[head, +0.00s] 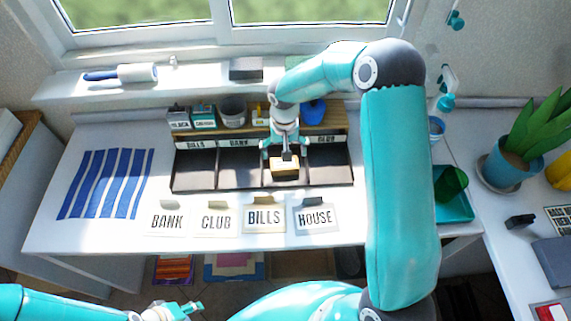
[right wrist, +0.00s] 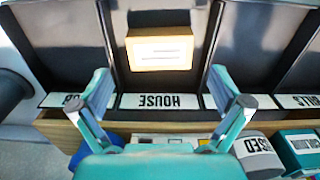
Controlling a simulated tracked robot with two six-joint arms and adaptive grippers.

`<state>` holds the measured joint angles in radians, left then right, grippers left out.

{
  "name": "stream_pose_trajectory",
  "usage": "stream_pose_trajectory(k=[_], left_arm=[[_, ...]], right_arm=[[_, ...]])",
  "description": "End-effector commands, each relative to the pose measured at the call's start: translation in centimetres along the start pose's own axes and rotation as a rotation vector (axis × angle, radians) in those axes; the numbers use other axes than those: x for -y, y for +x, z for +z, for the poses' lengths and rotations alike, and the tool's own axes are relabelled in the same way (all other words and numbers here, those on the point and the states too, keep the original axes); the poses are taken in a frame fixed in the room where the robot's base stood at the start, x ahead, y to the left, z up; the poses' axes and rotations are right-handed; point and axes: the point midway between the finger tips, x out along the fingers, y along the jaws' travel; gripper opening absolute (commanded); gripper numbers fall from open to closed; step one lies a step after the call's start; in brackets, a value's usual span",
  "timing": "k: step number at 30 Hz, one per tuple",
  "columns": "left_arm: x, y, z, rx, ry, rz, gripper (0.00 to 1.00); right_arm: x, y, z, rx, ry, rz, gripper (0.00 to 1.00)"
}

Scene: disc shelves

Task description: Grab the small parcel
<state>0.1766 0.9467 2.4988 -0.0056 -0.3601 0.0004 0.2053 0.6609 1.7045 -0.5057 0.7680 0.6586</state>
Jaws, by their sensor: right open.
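The small parcel is a tan box (head: 285,166) with a white label, lying in the dark compartment tagged HOUSE of the sorter (head: 210,180). It also shows in the right wrist view (right wrist: 159,51), ahead of the fingertips. My right gripper (head: 284,150) is over that compartment, at the parcel's far side. In the right wrist view my right gripper (right wrist: 158,84) has its two fingers spread wide with nothing between them. My left gripper (head: 184,308) is low at the bottom left, apart from the sorter; its jaws are too small to read.
Cards marked BANK (head: 167,221), CLUB (head: 216,222), BILLS (head: 264,218) and HOUSE (head: 315,218) stand along the front. A striped blue cloth (head: 106,184) lies at left. Pots and tins, including a grey pot (head: 233,111), crowd the wooden ledge behind the compartments.

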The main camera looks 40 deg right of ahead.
Motion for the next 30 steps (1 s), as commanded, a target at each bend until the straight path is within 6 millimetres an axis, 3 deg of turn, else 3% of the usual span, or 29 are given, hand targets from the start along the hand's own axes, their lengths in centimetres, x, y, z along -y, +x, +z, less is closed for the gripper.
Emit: stream_pose_trajectory(k=[8,18,26,30], left_arm=[[-0.2,-0.5,0.0,0.0,0.0,0.0,0.4],[-0.7,-1.9,0.0,0.0,0.0,0.0,0.4],[-0.7,-1.8,0.0,0.0,0.0,0.0,0.4],[-0.7,-1.8,0.0,0.0,0.0,0.0,0.4]], right_arm=[[0.0,1.8,0.0,0.003,-0.001,0.0,1.0],[0.0,6.1,-0.2,0.002,-0.002,-0.001,1.0],[0.0,6.4,-0.3,0.0,-0.001,-0.001,1.0],[0.0,6.4,-0.3,0.0,-0.002,-0.001,0.78]])
